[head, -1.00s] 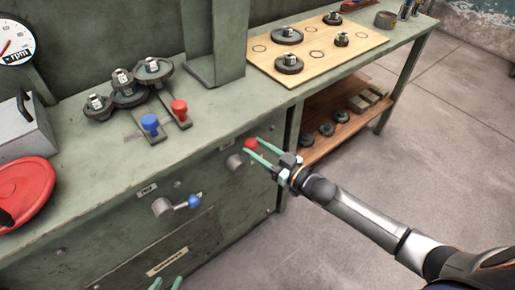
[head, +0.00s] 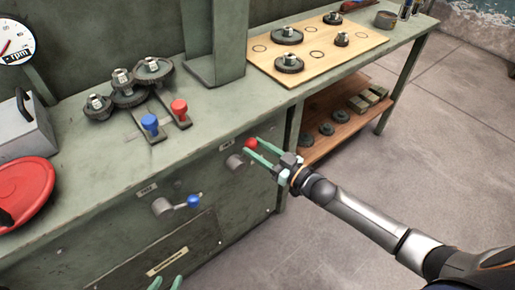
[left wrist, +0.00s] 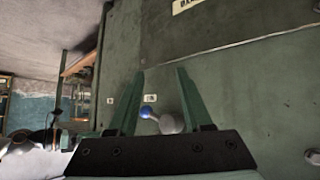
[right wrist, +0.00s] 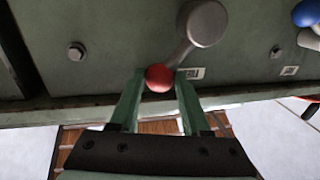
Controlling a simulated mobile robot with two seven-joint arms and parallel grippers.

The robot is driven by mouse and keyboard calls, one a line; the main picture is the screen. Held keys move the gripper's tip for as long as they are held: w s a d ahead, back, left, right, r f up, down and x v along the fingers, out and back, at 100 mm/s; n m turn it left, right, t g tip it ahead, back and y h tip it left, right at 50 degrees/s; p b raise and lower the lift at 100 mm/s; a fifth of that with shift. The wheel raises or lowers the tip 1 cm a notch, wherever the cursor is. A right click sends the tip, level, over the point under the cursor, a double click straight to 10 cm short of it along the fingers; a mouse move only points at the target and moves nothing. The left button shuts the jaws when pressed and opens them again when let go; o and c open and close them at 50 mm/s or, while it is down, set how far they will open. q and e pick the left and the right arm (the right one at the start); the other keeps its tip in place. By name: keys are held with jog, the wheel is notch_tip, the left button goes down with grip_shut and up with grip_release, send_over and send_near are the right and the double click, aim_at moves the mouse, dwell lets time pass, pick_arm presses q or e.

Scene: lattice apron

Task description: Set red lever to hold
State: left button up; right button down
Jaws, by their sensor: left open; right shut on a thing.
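The red lever's ball knob (head: 250,144) is on the bench's front panel, with its grey hub (head: 236,162) below left of it. My right gripper (head: 252,147) is shut on this knob. In the right wrist view the red knob (right wrist: 159,78) sits between the two fingertips, and the grey arm runs up right to the round hub (right wrist: 203,23). A small label (right wrist: 191,73) is beside the knob, too small to read. My left gripper (head: 167,283) is open and empty at the bottom edge; in its wrist view a blue-knobbed lever (left wrist: 165,120) shows beyond the fingers.
The blue lever's knob (head: 194,201) is lower left on the front panel. Another blue handle (head: 150,123) and red handle (head: 180,109) stand on the benchtop beside gears (head: 125,88). A wooden board (head: 318,50) and lower shelf (head: 340,125) are at the right.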

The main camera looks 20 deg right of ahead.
pick_arm(q)
jog(key=w+r+m+t+h+b, duration=0.1)
jog(key=w+r+t+b, duration=0.25)
jog(key=r, duration=0.45)
jog(key=w+r+m+t+h+b, duration=0.1)
jog(key=w+r+t+b, duration=0.1)
jog(key=w+r+t, duration=0.45)
jog(key=s+r+m+t+h+b, duration=0.1)
jog(key=s+r+m+h, duration=0.1)
jog(key=r, duration=0.4)
jog(key=s+d+r+m+t+h+b, duration=0.1)
jog(key=s+r+m+h, duration=0.2)
jog(key=r, duration=0.4)
jog(key=s+r+m+t+h+b, duration=0.1)
jog(key=s+r+m+h, duration=0.2)
jog(key=s+r+h, duration=0.1)
notch_tip(320, 180, up, 2)
jog(key=shift+s+d+r+h+b, duration=0.15)
jog(key=shift+s+d+h+b, duration=0.15)
jog(key=shift+h, duration=0.3)
pick_arm(e)
notch_tip(320, 180, down, 10)
jog(key=d+m+t+h, duration=0.1)
jog(key=d+m+t, duration=0.1)
jog(key=m, duration=1.4)
jog(key=shift+w+r+t, duration=0.2)
jog(key=shift+w+t, duration=0.1)
jog(key=shift+t, duration=0.2)
pick_arm(q)
jog(key=shift+a, duration=0.1)
